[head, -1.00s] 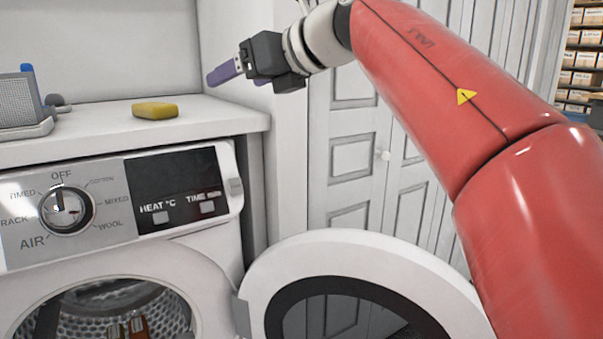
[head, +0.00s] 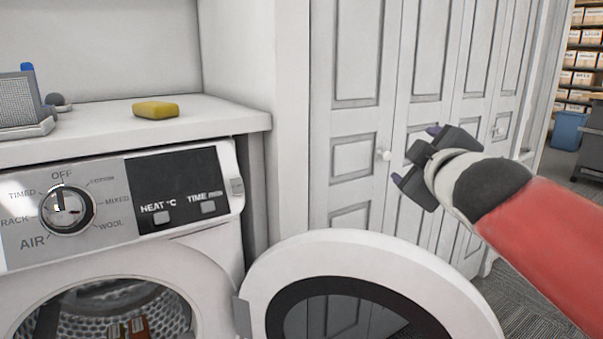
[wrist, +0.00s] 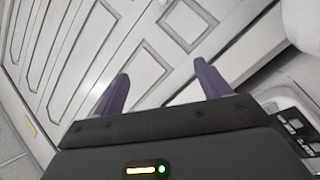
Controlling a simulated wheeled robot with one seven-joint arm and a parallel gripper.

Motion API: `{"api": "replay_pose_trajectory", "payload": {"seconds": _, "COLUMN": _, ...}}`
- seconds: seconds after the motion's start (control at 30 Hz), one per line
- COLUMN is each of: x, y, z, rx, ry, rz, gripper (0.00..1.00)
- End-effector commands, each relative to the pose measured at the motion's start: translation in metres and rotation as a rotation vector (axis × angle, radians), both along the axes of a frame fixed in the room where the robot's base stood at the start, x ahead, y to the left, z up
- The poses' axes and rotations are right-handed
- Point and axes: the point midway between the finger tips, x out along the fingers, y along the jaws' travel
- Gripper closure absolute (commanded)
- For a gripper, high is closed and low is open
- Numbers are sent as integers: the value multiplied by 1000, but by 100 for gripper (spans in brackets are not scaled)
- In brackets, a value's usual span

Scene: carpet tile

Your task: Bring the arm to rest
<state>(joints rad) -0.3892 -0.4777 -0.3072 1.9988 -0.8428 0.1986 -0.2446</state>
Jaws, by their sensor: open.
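My gripper (head: 418,158) is in the right half of the head view, in front of the white panelled doors. My red arm reaches to it from the lower right. In the wrist view my gripper (wrist: 160,92) shows two purple fingers spread apart with nothing between them. The gap faces the white doors. I see no object held.
A dryer (head: 215,255) stands at the left with its round door (head: 360,248) swung open below my gripper. A yellow sponge (head: 155,110) and a mesh holder (head: 22,102) are on the counter (head: 215,115). White closet doors (head: 352,60) stand behind. Carpet (head: 520,300) shows at the right.

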Motion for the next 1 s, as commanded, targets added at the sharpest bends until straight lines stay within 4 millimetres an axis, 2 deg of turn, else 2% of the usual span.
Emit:
{"api": "replay_pose_trajectory", "payload": {"seconds": 0.03, "x": -18, "y": -8, "z": -33, "rx": 105, "ry": 94, "rz": -62, "gripper": 24}}
{"api": "replay_pose_trajectory", "payload": {"seconds": 0.2, "x": -87, "y": -8, "z": -144, "rx": 434, "ry": 419, "rz": -262, "gripper": 24}}
{"api": "replay_pose_trajectory", "payload": {"seconds": 0.3, "x": -129, "y": 3, "z": -198, "rx": 587, "ry": 587, "rz": -365, "gripper": 24}}
{"api": "replay_pose_trajectory", "payload": {"seconds": 0.4, "x": -165, "y": 16, "z": -238, "rx": 699, "ry": 723, "rz": -451, "gripper": 24}}
{"api": "replay_pose_trajectory", "payload": {"seconds": 0.5, "x": -189, "y": 27, "z": -263, "rx": 775, "ry": 813, "rz": -508, "gripper": 24}}
{"api": "replay_pose_trajectory", "payload": {"seconds": 0.6, "x": -202, "y": 33, "z": -275, "rx": 815, "ry": 862, "rz": -536, "gripper": 24}}
{"api": "replay_pose_trajectory", "payload": {"seconds": 0.8, "x": -206, "y": 35, "z": -278, "rx": 826, "ry": 877, "rz": -544, "gripper": 24}}
{"api": "replay_pose_trajectory", "payload": {"seconds": 1.0, "x": -205, "y": 35, "z": -278, "rx": 825, "ry": 875, "rz": -543, "gripper": 51}}
